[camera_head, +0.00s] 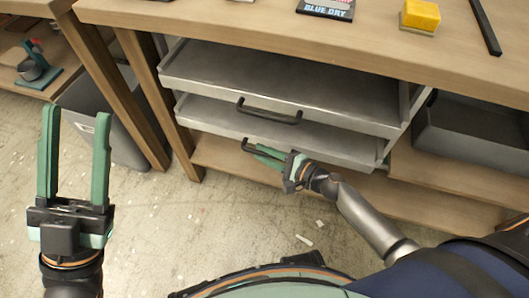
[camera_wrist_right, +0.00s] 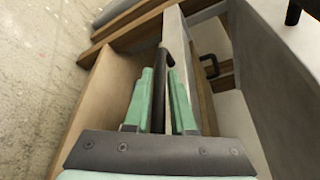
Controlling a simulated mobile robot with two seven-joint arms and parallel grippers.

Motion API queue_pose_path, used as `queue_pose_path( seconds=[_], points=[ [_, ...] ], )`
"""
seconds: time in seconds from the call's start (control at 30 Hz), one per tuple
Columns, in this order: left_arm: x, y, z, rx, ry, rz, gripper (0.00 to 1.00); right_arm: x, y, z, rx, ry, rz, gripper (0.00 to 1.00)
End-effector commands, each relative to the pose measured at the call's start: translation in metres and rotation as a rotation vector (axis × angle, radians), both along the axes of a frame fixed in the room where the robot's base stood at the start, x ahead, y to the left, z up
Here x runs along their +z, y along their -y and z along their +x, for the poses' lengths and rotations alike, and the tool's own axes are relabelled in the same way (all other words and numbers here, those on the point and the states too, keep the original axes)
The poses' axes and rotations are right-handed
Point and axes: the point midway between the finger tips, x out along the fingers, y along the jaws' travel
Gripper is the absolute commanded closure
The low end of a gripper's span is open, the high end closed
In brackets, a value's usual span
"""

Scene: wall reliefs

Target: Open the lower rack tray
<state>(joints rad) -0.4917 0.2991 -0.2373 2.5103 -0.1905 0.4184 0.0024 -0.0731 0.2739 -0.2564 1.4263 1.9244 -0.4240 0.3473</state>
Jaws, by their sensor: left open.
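The lower rack tray (camera_head: 333,149) is a shallow grey metal tray under the wooden bench top, below a similar upper tray (camera_head: 290,83). Its dark bar handle (camera_head: 248,145) is on the front face, partly hidden by my right gripper (camera_head: 268,155). In the right wrist view the dark handle bar (camera_wrist_right: 166,58) runs between the two green fingers of my right gripper (camera_wrist_right: 161,88), which are close together on it. My left gripper (camera_head: 75,150) is open and empty at the left, over the floor, away from the trays.
The upper tray has its own dark handle (camera_head: 268,111), just above. A grey bin (camera_head: 120,140) stands left of the rack behind a wooden leg (camera_head: 170,120). A dark grey crate (camera_head: 470,140) sits on the right shelf. A yellow sponge (camera_head: 420,14) lies on the bench top.

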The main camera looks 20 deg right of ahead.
Motion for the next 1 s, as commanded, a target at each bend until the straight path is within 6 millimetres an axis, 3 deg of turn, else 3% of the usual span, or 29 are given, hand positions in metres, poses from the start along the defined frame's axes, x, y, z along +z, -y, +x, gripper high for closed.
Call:
queue_pose_path(
  seconds=[0.2, 1.0],
  points=[
    [-0.0002, 0.0003, 0.0000, -0.001, 0.000, 0.002, 0.50, 0.0000, 0.0001, -0.0002, 0.000, 0.000, 0.000, 1.00],
    [-0.0001, 0.0000, 0.0001, 0.000, 0.002, 0.002, 0.50, 0.0000, 0.0004, -0.0002, 0.000, 0.000, 0.000, 1.00]
  ],
)
